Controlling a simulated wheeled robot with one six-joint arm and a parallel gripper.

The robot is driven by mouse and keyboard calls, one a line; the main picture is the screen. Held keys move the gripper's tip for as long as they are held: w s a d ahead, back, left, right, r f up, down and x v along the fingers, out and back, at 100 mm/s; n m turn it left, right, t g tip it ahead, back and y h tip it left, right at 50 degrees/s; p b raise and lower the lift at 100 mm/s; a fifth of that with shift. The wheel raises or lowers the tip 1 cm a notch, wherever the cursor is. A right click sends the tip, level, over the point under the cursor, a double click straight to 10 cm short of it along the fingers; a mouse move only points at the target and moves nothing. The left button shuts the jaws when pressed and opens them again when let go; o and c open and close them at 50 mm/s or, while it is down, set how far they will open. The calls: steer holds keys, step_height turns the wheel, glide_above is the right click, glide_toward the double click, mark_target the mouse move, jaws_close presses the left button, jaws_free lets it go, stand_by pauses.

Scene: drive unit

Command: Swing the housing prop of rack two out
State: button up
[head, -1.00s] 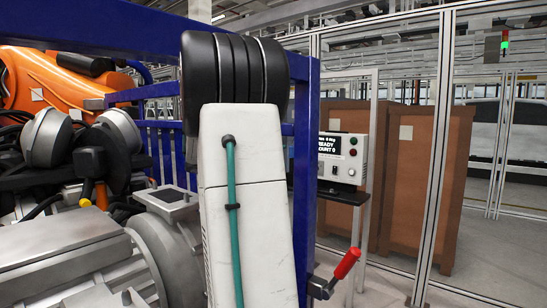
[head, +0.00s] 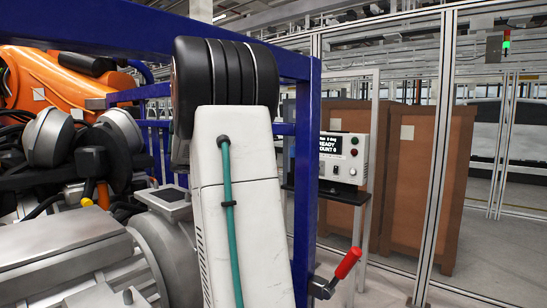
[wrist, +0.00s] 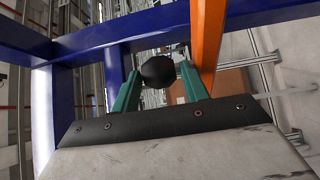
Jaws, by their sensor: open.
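In the wrist view my gripper (wrist: 159,71) shows two teal fingers, spread apart. A round black knob (wrist: 157,72) appears between their tips. I cannot tell whether the fingers touch it or how far beyond them it lies. An orange bar (wrist: 207,38) runs down from the top edge, just right of the knob, and passes close to the right finger; it may be the housing prop, but its joint to the knob is not clear. In the head view my white arm hides the gripper, the knob and the bar.
The blue rack frame (head: 306,180) stands close around my arm; its beams (wrist: 110,42) also cross the wrist view. A red-handled lever (head: 347,264) sits low by the post. Metal drive housings (head: 65,255) and orange machinery (head: 50,80) lie left. A control box (head: 343,157) stands behind, right.

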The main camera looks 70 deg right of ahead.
steer(key=shift+v, duration=1.7)
